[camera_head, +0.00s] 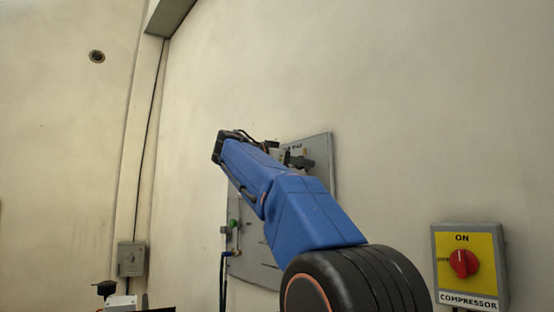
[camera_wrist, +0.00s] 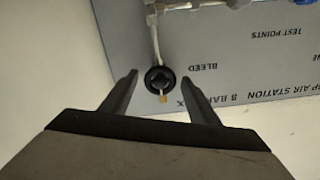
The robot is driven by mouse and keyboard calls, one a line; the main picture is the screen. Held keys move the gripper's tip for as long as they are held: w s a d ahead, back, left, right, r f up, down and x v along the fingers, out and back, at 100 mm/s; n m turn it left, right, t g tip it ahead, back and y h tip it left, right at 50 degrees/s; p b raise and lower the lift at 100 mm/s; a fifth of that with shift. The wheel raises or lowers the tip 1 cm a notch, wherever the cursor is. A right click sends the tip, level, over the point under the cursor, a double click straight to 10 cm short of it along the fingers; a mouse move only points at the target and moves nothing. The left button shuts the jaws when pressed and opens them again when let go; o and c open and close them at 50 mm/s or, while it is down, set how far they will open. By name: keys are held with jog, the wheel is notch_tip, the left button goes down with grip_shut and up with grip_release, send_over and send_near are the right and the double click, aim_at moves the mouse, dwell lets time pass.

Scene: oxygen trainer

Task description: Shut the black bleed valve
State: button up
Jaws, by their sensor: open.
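The black bleed valve (camera_wrist: 154,80) shows in the wrist view as a round black knob with a brass-coloured tip at its lower side. It sits on the grey panel (camera_wrist: 228,75) near the upside-down word BLEED, below a pale pipe. My gripper (camera_wrist: 160,77) is open, with one dark finger to each side of the knob in the picture. I see gaps between the fingers and the knob. How far the fingertips are from it in depth I cannot tell. In the head view my blue arm hides the middle of the panel (camera_head: 321,150), and I cannot make out the bleed valve there.
A pipe with blue fittings (camera_wrist: 237,3) runs along the panel in the wrist view. In the head view a green-handled fitting (camera_head: 233,223) and a dark hose (camera_head: 223,280) are at the panel's left. A yellow compressor switch box (camera_head: 467,265) is at the right.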

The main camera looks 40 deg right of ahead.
jog(key=a, duration=1.6)
jog(key=shift+a, duration=0.35)
